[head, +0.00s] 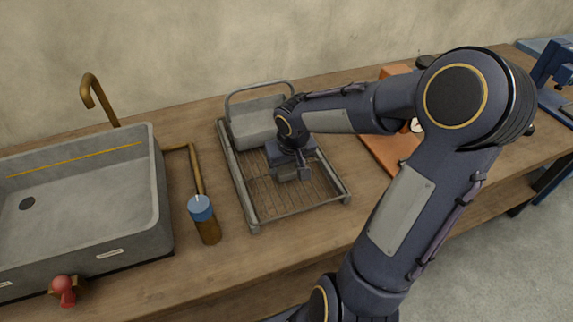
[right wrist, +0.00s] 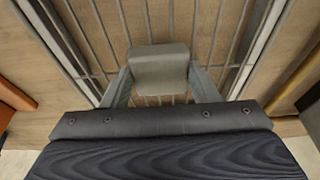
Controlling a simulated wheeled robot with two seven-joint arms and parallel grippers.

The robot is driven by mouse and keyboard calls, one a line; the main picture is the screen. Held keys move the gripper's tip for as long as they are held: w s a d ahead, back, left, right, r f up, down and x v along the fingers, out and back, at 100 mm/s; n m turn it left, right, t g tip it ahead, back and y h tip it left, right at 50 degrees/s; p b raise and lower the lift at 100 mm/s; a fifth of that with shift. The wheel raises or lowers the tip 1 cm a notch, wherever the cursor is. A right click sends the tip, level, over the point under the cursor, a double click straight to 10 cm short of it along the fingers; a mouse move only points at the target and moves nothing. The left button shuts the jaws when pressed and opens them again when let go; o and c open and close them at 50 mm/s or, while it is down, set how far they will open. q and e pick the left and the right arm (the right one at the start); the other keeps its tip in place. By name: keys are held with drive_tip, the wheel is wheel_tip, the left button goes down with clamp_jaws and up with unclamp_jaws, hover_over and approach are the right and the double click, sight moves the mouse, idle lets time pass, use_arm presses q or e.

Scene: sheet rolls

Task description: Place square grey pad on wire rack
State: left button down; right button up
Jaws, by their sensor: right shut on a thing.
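The wire rack (head: 265,205) stands on the wooden counter, with a grey metal frame and thin rods. It also shows in the right wrist view (right wrist: 105,30), its rods running under the gripper. My right gripper (head: 290,173) is over the middle of the rack, pointing down. In the right wrist view its two fingers are shut on the grey pad (right wrist: 160,68), a small block with rounded edges. The pad is over the rack's rods; I cannot tell whether it touches them. In the head view the gripper mostly hides the pad. My left gripper is not in view.
A light grey bin (head: 255,122) sits at the rack's back end. A grey sink (head: 85,205) is at left, with a brass tap (head: 95,98). A blue-capped brown bottle (head: 205,220) stands left of the rack. An orange-brown board (head: 380,150) lies at right.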

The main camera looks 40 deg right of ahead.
drive_tip(key=shift+f, duration=0.15)
drive_tip(key=o, duration=1)
drive_tip(key=shift+r, duration=0.35)
drive_tip(key=p+v, duration=0.2)
drive_tip(key=v, duration=0.9)
drive_tip(key=s+a+t+y, duration=0.1)
drive_tip(key=s+a, duration=0.3)
drive_tip(key=s+a+f+n+y, duration=0.1)
drive_tip(key=s+a+y, duration=0.1)
drive_tip(key=s+a, duration=0.2)
drive_tip(key=s+a+f+n+t+y, duration=0.1)
drive_tip(key=s+a, duration=0.4)
drive_tip(key=s, duration=0.1)
drive_tip(key=shift+t+y, duration=0.3)
drive_tip(key=shift+y, duration=0.1)
